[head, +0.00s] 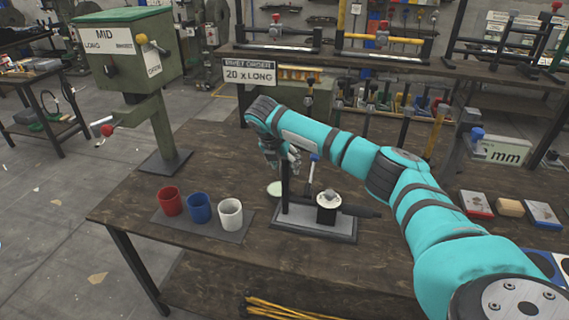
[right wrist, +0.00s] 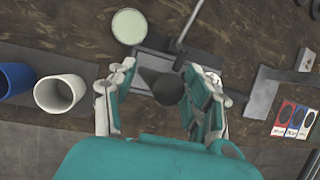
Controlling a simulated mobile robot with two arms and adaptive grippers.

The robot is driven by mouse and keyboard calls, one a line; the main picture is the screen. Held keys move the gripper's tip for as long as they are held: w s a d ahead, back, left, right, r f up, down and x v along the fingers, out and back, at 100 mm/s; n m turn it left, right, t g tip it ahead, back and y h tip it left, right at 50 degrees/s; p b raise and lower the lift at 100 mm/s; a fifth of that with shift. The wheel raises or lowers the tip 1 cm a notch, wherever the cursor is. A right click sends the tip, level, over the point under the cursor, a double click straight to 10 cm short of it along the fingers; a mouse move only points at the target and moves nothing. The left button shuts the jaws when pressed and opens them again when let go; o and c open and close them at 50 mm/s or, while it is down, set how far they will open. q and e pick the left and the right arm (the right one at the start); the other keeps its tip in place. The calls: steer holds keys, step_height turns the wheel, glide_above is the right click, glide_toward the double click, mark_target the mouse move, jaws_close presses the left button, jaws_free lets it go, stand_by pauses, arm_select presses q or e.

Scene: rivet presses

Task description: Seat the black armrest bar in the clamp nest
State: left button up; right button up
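The black armrest bar (head: 287,181) stands upright at the left of the clamp fixture, whose grey base plate (head: 312,227) rests on the bench. A lever with a blue knob (head: 315,157) rises beside it. My right gripper (head: 279,150) is over the bar's top. In the right wrist view the dark bar (right wrist: 166,88) lies between the parted fingers of my gripper (right wrist: 158,75), with gaps seeming to show on both sides. I cannot tell how the bar's lower end sits in the nest. My left gripper is not in view.
Red (head: 171,201), blue (head: 199,207) and white (head: 230,214) cups stand on a mat left of the fixture. A pale green disc (right wrist: 128,26) lies behind it. A green press (head: 130,60) stands at the bench's left; a tool rack is behind.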

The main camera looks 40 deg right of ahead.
steer(key=v, duration=1.2)
stand_by(0.3)
